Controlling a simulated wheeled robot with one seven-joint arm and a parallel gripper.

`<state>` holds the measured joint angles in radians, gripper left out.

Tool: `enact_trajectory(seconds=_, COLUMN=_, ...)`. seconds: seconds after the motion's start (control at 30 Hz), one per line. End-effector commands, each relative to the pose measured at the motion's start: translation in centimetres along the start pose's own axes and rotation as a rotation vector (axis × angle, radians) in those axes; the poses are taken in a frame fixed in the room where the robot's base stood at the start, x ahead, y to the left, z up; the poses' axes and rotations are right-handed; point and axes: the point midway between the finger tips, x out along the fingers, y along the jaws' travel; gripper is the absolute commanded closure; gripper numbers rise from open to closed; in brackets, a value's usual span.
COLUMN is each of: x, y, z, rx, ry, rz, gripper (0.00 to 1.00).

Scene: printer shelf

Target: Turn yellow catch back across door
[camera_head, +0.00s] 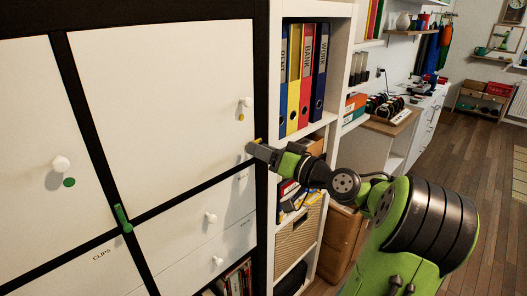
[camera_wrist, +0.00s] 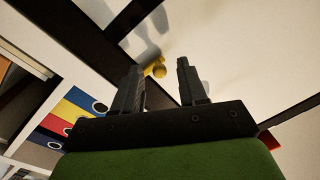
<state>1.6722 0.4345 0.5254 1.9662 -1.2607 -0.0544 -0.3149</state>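The yellow catch (camera_head: 257,141) shows as a small yellow bit at the right edge of the upper white door (camera_head: 165,100), by the dark frame. My gripper mostly hides it in the head view. In the wrist view the yellow catch (camera_wrist: 157,70) shows a rounded end beside the left finger, in the gap between the fingers. My gripper (camera_head: 250,149) is at the door's lower right corner; in the wrist view its fingers (camera_wrist: 158,80) are apart with no grip visible. Whether a finger touches the catch I cannot tell. The door looks closed, with a white knob (camera_head: 246,102) and a yellow dot (camera_head: 241,117).
A green catch (camera_head: 123,218) stands on the dark frame left of this door, near another white door (camera_head: 45,140) with a green dot. Drawers with white knobs (camera_head: 211,217) lie below. A white shelf with coloured binders (camera_head: 306,76) stands right, close to my arm.

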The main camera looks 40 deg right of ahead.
Motion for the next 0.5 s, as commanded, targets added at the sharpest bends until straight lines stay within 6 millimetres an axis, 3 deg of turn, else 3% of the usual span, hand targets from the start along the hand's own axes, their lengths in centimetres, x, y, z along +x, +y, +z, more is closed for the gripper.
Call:
enact_trajectory(seconds=0.13, x=-0.3, y=0.1, z=0.0, rx=0.0, ry=-0.001, rz=0.002, gripper=0.58)
enact_trajectory(seconds=0.23, x=-1.7, y=0.2, z=-0.1, rx=0.0, ry=0.001, rz=0.007, gripper=0.58)
enact_trajectory(seconds=0.5, x=-9.1, y=0.1, z=-0.3, rx=0.005, ry=0.006, rz=0.007, gripper=0.58)
